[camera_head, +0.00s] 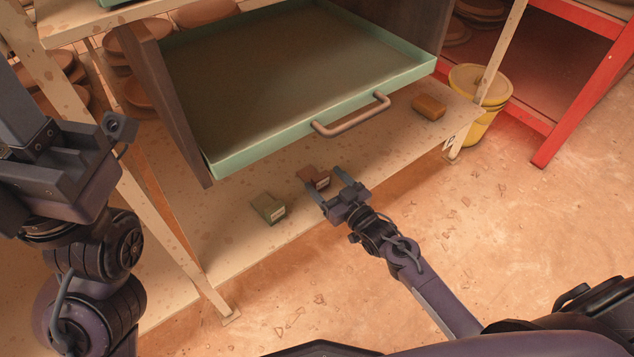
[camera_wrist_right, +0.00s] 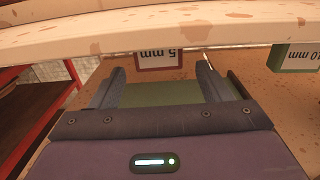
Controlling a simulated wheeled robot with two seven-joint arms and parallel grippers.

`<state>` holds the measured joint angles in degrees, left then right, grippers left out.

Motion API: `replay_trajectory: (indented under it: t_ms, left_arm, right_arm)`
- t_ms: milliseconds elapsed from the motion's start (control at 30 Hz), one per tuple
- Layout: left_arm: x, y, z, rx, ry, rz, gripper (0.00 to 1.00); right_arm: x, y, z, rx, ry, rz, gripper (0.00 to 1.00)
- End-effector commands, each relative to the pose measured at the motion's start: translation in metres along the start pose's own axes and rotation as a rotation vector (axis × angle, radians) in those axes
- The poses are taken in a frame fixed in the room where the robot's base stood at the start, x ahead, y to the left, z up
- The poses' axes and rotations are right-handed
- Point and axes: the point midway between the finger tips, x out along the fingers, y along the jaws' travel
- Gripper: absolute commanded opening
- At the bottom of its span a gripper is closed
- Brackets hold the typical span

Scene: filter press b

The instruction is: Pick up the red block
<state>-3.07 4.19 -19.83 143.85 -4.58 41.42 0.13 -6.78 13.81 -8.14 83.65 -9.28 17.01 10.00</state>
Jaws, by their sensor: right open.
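The red block (camera_head: 313,176), a dark red-brown piece with a white label, sits on the spotted lower shelf. My right gripper (camera_head: 331,186) is open at the block's near right side, its fingers pointing toward it. In the right wrist view the red block (camera_wrist_right: 168,61), labelled "5 mm", shows ahead between the two open fingers (camera_wrist_right: 163,80). I see no contact with it. My left gripper (camera_head: 70,155) is at the left edge of the head view, far from the block; its jaw opening is unclear.
A green block (camera_head: 268,208) lies left of the red one, and an orange block (camera_head: 429,107) at the shelf's right. A pulled-out teal drawer (camera_head: 310,110) with a handle (camera_head: 352,119) hangs above. A yellow bucket (camera_head: 493,90) stands at the right. Floor in front is clear.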

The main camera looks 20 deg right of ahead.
Motion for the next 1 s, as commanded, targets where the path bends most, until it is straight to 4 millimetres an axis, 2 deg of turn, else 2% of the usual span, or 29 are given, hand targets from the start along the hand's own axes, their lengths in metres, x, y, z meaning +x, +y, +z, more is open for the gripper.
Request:
replay_trajectory:
  t_ms: [100, 267, 567, 900, 1000]
  left_arm:
    - [0.001, 0.005, -0.004, 0.003, 0.034, 0.018, 0.36]
    - [0.008, 0.008, -0.007, 0.004, 0.057, 0.033, 0.36]
    - [0.011, 0.009, -0.008, 0.004, 0.059, 0.035, 0.36]
    - [0.011, 0.009, -0.008, 0.004, 0.06, 0.035, 0.36]
    - [0.011, 0.009, -0.008, 0.004, 0.06, 0.035, 0.36]
  right_arm:
    - [0.016, 0.0, 0.009, 0.0, 0.002, 0.0, 0.71]
    - [0.034, 0.001, 0.007, 0.0, 0.001, 0.001, 0.71]
    - [0.037, 0.0, 0.006, 0.0, 0.0, 0.0, 0.7]
    - [0.037, 0.0, 0.006, 0.0, 0.0, 0.0, 0.25]
    - [0.037, 0.0, 0.005, 0.0, 0.0, 0.0, 0.22]
